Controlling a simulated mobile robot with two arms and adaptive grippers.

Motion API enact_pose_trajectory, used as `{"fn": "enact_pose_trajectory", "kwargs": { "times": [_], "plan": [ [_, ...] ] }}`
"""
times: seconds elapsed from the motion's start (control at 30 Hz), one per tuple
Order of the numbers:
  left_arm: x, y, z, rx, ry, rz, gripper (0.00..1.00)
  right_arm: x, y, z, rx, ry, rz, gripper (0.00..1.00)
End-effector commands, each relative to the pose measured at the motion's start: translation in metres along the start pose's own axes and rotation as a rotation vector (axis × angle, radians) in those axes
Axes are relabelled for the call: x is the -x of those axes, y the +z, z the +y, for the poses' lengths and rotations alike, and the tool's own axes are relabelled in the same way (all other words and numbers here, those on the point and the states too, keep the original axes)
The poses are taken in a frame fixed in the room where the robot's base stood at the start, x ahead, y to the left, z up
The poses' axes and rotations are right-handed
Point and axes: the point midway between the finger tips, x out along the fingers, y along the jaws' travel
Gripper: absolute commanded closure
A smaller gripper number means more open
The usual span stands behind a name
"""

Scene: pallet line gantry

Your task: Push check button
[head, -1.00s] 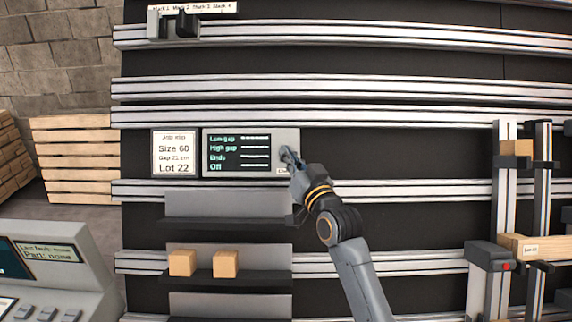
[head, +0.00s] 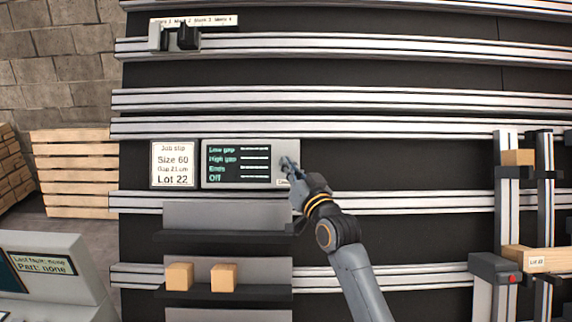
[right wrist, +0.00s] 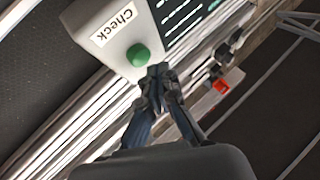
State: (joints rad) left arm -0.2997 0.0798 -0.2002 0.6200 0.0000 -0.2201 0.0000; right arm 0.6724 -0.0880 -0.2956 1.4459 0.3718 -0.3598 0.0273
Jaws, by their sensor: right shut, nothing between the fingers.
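The green check button (right wrist: 138,55) shows in the right wrist view on a light grey panel box (right wrist: 98,20), beside a label reading "Check". In the head view the box's dark screen (head: 238,163) lists low gap, high gap, ends and off. My right gripper (head: 288,163) is shut and empty at the right end of the box, and it hides the button there. In the right wrist view its fingertips (right wrist: 158,72) are close beside the button's lower right edge; I cannot tell whether they touch it. My left gripper is not in view.
A job slip (head: 173,164) is left of the screen. Below it are shelves with two wooden blocks (head: 180,277). Metal rails (head: 400,126) cross the wall. A clamp with a wooden beam (head: 535,260) is at right. A console (head: 45,270) stands lower left.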

Motion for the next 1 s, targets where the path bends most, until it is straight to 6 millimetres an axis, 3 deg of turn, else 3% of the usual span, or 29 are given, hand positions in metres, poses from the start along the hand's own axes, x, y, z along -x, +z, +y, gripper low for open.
{"fn": "enact_pose_trajectory", "kwargs": {
  "times": [1.0],
  "plan": [
    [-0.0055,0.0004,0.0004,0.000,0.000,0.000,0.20,-0.0056,0.0044,0.0040,0.000,0.000,0.000,1.00]
  ]
}}
